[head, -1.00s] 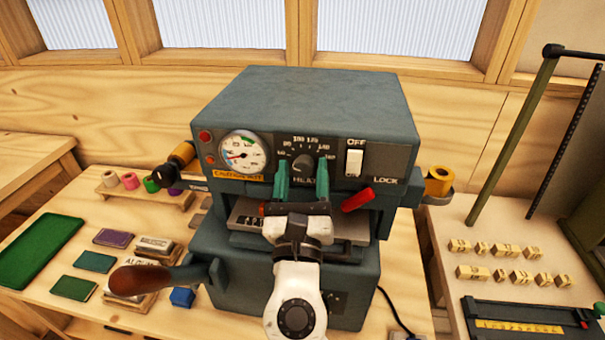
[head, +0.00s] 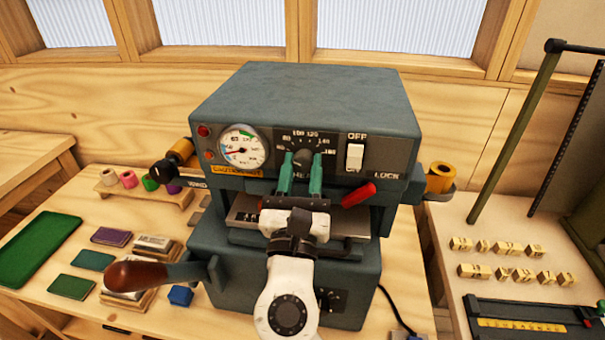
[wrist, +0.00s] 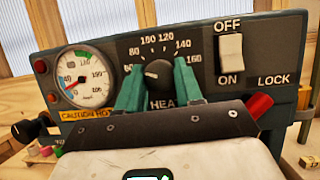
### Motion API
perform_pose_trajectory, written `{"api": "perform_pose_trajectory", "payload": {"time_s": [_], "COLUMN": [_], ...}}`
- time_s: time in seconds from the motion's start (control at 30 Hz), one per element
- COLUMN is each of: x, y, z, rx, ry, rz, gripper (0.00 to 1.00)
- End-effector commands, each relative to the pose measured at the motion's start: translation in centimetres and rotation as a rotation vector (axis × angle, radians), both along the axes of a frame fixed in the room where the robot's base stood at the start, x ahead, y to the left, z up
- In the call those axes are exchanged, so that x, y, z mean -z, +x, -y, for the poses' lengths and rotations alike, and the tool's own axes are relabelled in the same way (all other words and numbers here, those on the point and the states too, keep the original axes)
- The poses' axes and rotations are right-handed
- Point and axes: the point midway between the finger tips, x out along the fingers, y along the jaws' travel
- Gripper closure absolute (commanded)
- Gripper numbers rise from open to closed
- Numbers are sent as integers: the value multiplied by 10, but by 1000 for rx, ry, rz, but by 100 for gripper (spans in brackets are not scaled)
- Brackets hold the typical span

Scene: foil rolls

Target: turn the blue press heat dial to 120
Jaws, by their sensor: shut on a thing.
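The blue-grey press (head: 310,100) stands on the wooden bench, its front panel facing me. Its heat dial (wrist: 158,74) is a dark round knob under a printed scale from 60 to 160, the 120 mark at the upper right of the knob. A small pale mark shows on the knob's left part in the wrist view; its exact reading is hard to tell. My gripper (head: 301,172) has its green fingers shut on the dial, one on each side. The fingers hide the dial's sides and part of the HEAT label.
A round gauge (wrist: 83,78) is left of the dial and a white OFF/ON switch (wrist: 230,55) right of it. A red lever (head: 358,195) sits below right. A brown-handled lever (head: 140,275) sticks out left. Stamps and ink pads lie on the bench at left.

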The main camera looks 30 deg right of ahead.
Motion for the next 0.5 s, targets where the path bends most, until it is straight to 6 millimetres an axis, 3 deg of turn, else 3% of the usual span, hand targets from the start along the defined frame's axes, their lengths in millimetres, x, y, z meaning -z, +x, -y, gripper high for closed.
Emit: {"api": "perform_pose_trajectory", "payload": {"time_s": [0.5], "x": [2], "y": [2], "z": [-4], "rx": [-4], "ry": [376], "rz": [275], "gripper": [95]}}
